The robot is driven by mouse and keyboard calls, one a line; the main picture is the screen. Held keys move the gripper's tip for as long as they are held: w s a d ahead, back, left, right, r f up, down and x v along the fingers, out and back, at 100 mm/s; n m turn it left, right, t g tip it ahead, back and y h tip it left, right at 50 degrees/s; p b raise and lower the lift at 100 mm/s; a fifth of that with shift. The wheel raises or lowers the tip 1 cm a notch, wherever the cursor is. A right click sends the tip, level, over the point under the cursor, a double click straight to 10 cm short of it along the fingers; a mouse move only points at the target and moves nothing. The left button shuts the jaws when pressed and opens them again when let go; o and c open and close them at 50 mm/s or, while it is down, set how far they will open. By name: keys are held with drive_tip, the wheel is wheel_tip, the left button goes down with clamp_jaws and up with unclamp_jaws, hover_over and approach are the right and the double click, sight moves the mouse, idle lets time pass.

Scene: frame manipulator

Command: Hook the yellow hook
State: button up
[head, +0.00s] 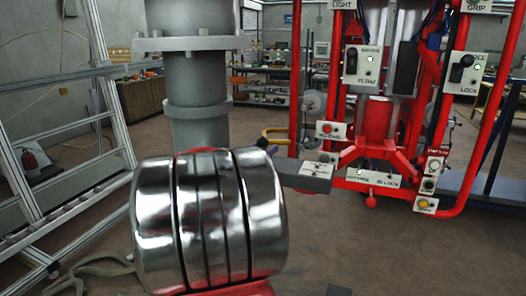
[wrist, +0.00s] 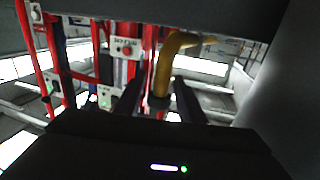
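The yellow hook (head: 278,132) is a bent yellow bar in front of the red frame in the head view. In the wrist view the yellow hook (wrist: 166,62) rises from between the two dark fingers of my gripper (wrist: 160,98) and bends over to the right at its top. Its lower end looks dark and sits between the fingers. The fingers stand apart on either side of it. The picture is too dark to tell whether they touch it. In the head view the fingers are hard to make out behind my arm.
A red frame (head: 452,115) with labelled switches and buttons stands close by on the right. A thick grey pipe column (head: 195,85) stands at centre left. An aluminium ladder-like structure (head: 105,75) is at the left. Shelves and benches line the back.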

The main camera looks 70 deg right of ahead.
drive_tip(key=v, duration=1.3)
drive_tip(key=shift+a, duration=0.4)
drive_tip(key=shift+o, duration=0.4)
drive_tip(key=shift+f, duration=0.1)
drive_tip(key=s+d+r+h, duration=0.1)
drive_tip(key=s+d+r, duration=0.3)
drive_tip(key=s, duration=0.5)
drive_tip(key=w+f+n+t, duration=0.3)
drive_tip(key=w+n+t, duration=0.1)
drive_tip(key=w+t, duration=0.1)
drive_tip(key=shift+a+f+t+y, duration=0.2)
drive_tip(key=shift+f+t+y, duration=0.2)
drive_tip(key=shift+t, duration=0.4)
drive_tip(key=shift+d, duration=0.1)
drive_tip(key=shift+w+d, duration=0.35)
drive_tip(key=shift+d, duration=1.9)
drive_tip(key=shift+w+d, duration=0.35)
drive_tip(key=shift+d, duration=1.9)
drive_tip(key=shift+w+d, duration=0.35)
drive_tip(key=shift+d, duration=1.9)
